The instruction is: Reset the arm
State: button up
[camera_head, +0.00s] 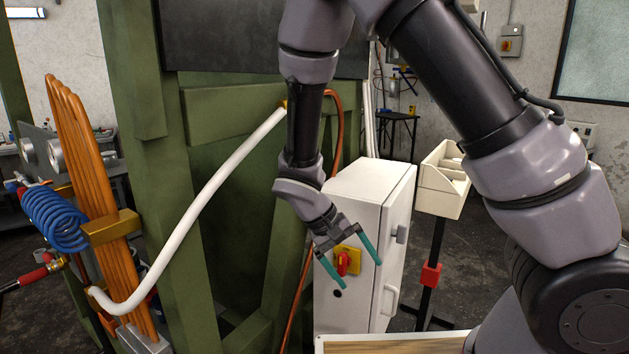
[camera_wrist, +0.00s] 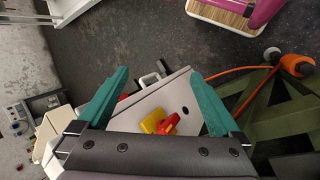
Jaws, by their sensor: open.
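My arm reaches down from the top of the head view, and my gripper (camera_head: 354,276) hangs in front of a white cabinet (camera_head: 365,215). Its two teal fingers are spread apart with nothing between them. In the wrist view my gripper (camera_wrist: 160,88) is also open and empty. A red rotary switch on a yellow plate (camera_head: 347,262) sits on the cabinet, between the fingers as seen in the head view. The switch (camera_wrist: 160,123) also shows in the wrist view just beyond the gripper's base. I cannot tell whether a finger touches the cabinet.
A green frame (camera_head: 185,200) with a white hose (camera_head: 200,205) stands close on the left. Orange bars (camera_head: 100,200) and a blue coiled hose (camera_head: 55,215) are further left. A cream bin (camera_head: 440,185) on a black post stands right of the cabinet.

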jog(key=s+d+r+m+t+y, duration=0.1)
jog(key=d+r, duration=0.4)
jog(key=r, duration=0.6)
jog(key=s+d+r+m+t+y, duration=0.1)
jog(key=d+r+m+t+y, duration=0.2)
jog(key=r, duration=0.7)
jog(key=s+d+r+m+t+y, duration=0.1)
jog(key=d+r+m+t+y, duration=0.1)
jog(key=d+r, duration=0.6)
notch_tip(320, 180, up, 4)
jog(key=shift+s+f+m+t+y, duration=0.15)
jog(key=shift+s+m+t+y, duration=0.15)
jog(key=shift+t+y, duration=0.65)
jog(key=shift+g+y, duration=0.25)
